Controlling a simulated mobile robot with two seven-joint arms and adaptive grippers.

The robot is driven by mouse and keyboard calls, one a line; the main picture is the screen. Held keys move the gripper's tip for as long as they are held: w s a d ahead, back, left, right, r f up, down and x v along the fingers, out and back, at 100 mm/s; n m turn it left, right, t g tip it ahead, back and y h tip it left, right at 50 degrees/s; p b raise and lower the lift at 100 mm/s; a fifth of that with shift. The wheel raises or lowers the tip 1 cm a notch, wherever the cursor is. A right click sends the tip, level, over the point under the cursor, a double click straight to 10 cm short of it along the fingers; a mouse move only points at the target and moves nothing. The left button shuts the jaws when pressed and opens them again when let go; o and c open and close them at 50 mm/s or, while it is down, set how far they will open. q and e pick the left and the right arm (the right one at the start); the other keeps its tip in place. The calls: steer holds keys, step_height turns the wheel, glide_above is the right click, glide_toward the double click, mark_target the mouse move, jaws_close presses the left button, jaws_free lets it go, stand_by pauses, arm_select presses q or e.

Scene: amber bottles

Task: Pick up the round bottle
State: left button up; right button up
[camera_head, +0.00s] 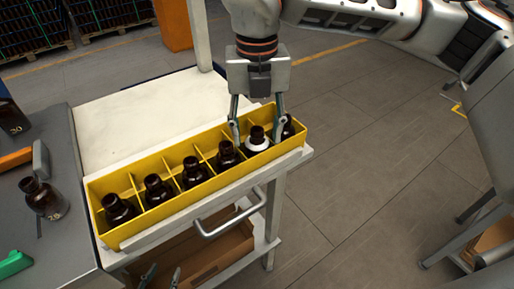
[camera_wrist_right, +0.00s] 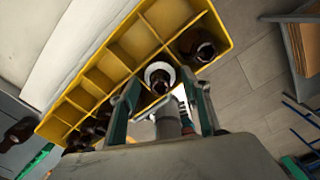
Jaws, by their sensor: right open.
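A yellow crate (camera_head: 165,215) with a row of compartments holds several dark amber bottles. One bottle, with a white ring around its neck (camera_head: 258,141), stands near the right end; it also shows in the right wrist view (camera_wrist_right: 160,76). My right gripper (camera_head: 257,130) points down over this bottle, open, with one finger on each side of its neck and visible gaps. The bottle's lower body is hidden in its compartment. Only the fingertips of my left gripper (camera_head: 161,279) show at the bottom edge; they are apart and empty.
A neighbouring dark bottle (camera_head: 288,127) stands close to the right finger, in the end compartment. Another amber bottle (camera_head: 44,200) stands on the grey table at left. The crate rests on a white cart (camera_head: 120,125) with a front handle (camera_head: 230,222).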

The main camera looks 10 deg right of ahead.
steer(key=c, duration=1.1)
jaws_close()
steer(key=shift+s, duration=0.1)
steer(key=shift+f, duration=0.1)
steer(key=shift+r, duration=0.65)
step_height(320, 180, up, 19)
